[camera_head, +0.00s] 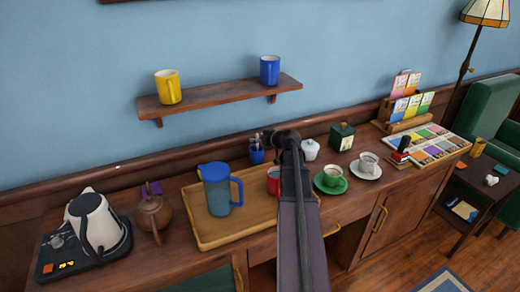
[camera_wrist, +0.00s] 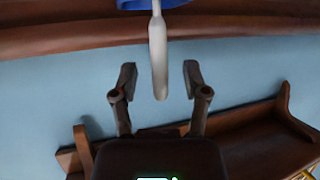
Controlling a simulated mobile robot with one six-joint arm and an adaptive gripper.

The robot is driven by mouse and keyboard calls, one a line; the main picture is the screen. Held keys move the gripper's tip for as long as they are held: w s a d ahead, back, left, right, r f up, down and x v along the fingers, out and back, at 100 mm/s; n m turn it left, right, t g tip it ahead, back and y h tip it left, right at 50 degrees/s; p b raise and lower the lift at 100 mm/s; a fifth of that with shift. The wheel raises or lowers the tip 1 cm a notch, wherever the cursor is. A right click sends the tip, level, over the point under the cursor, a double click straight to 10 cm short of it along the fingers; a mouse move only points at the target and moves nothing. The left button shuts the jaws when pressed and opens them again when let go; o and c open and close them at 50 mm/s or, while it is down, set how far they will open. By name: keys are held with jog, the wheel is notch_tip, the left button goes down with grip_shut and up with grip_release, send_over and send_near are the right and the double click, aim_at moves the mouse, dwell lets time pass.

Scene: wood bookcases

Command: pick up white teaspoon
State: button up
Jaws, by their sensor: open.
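The white teaspoon (camera_wrist: 157,55) shows in the wrist view, its pale handle reaching from the blue cup (camera_wrist: 150,4) into the space between my fingertips. My gripper (camera_wrist: 160,78) is open, with one finger on each side of the handle and a visible gap to both. In the head view, the blue cup (camera_head: 257,155) stands on the sideboard behind the tray, with thin handles rising from it. My gripper (camera_head: 276,138) is beside those handles there, seen small and partly hidden by my arm. The spoon's lower end is hidden in the cup.
A wooden tray (camera_head: 205,243) holds a blue pitcher (camera_head: 217,190) and a red mug (camera_head: 273,180), partly behind my arm. A wall shelf (camera_head: 215,97) with two mugs is above.

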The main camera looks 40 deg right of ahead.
grip_shut()
dwell(0.3)
jog(key=shift+r, duration=0.1)
notch_tip(320, 180, up, 10)
jog(key=p, duration=1)
dwell(0.9)
